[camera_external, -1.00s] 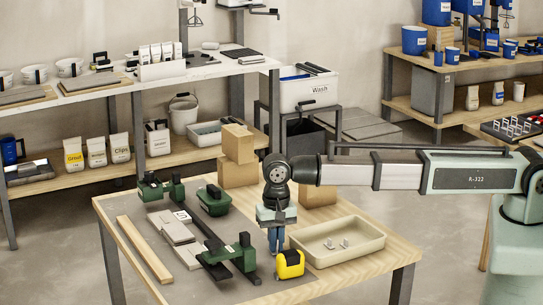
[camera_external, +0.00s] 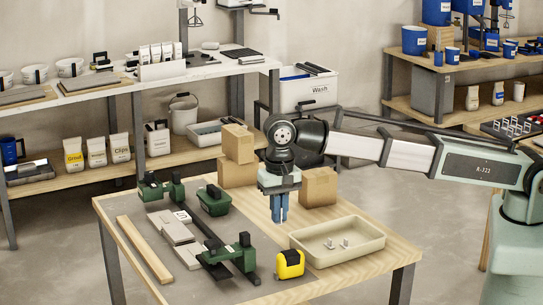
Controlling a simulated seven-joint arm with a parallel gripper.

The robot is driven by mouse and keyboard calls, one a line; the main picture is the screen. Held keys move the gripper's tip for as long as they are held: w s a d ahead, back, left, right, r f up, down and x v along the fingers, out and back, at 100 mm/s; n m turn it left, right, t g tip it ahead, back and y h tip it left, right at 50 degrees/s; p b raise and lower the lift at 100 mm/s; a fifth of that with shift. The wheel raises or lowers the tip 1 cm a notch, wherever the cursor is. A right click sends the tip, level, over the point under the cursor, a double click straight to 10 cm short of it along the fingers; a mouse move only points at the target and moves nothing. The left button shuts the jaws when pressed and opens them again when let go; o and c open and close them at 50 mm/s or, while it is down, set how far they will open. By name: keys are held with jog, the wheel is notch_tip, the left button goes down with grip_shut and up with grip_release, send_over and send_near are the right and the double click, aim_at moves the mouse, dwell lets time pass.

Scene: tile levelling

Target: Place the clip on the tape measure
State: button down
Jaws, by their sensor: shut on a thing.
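The yellow and black tape measure (camera_external: 290,264) stands near the front edge of the table, left of the beige tray. My gripper (camera_external: 280,220) points down above the table, behind the tape measure and apart from it. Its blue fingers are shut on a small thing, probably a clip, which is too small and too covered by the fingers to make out. Two small pale clips (camera_external: 330,244) lie in the beige tray (camera_external: 369,254), to the right of my gripper.
A green tile tool (camera_external: 240,254) stands left of the tape measure. Grey tiles (camera_external: 176,228) and a wooden strip (camera_external: 144,249) lie further left. A green container (camera_external: 213,202) and cardboard boxes (camera_external: 319,187) stand toward the back.

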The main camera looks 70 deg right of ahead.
aim_at(293, 253)
jog(key=s+a+r+n, duration=0.1)
jog(key=s+a+r, duration=0.2)
jog(key=s+r, duration=0.15)
jog(key=shift+a+f, duration=0.1)
jog(key=shift+f, duration=5.15)
jog(key=shift+f, duration=0.1)
jog(key=c, duration=1.2)
grip_release()
jog(key=shift+c, duration=0.2)
notch_tip(293, 253, up, 12)
